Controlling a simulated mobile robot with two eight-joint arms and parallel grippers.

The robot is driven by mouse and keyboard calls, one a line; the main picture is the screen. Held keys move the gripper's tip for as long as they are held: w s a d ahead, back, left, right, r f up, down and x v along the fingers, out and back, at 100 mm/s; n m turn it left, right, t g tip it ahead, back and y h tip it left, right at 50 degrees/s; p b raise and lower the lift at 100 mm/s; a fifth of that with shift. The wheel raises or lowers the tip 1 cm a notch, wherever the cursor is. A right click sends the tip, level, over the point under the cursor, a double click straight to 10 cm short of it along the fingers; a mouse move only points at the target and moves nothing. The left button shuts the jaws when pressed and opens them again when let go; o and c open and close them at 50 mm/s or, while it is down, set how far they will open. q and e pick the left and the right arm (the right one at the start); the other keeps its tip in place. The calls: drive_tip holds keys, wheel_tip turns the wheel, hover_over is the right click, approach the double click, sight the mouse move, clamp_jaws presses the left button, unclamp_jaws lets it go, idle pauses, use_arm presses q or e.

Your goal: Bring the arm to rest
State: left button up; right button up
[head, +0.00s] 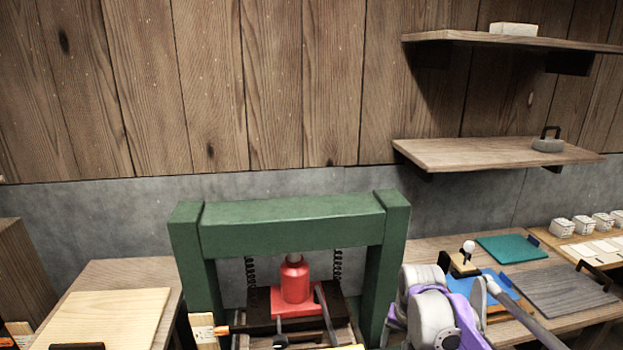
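A grey and purple jointed part of my arm (436,312) shows at the bottom edge, just right of the green press frame (295,225). No fingertips show on it. My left gripper is not in view. The press frame stands upright in the middle and holds a red jack (295,280) under its crossbeam. The lower part of the press is cut off by the bottom edge.
A wooden board (110,318) lies on the left bench. The right bench bears a teal mat (512,249), a grey board (565,290) and several white cups. Two wall shelves hold a white block (513,29) and a grey handled weight (548,145).

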drive_tip(key=s+a+f+n+t+p, duration=0.1)
drive_tip(key=s+n, duration=0.1)
drive_tip(key=s, duration=1)
drive_tip(key=s+a+f+n+t+p, duration=0.1)
drive_tip(key=s+f+n+t, duration=0.1)
drive_tip(key=s, duration=1)
drive_tip(key=shift+s+a+f+n, duration=0.2)
drive_tip(key=shift+s+n, duration=0.1)
drive_tip(key=shift+o, duration=0.3)
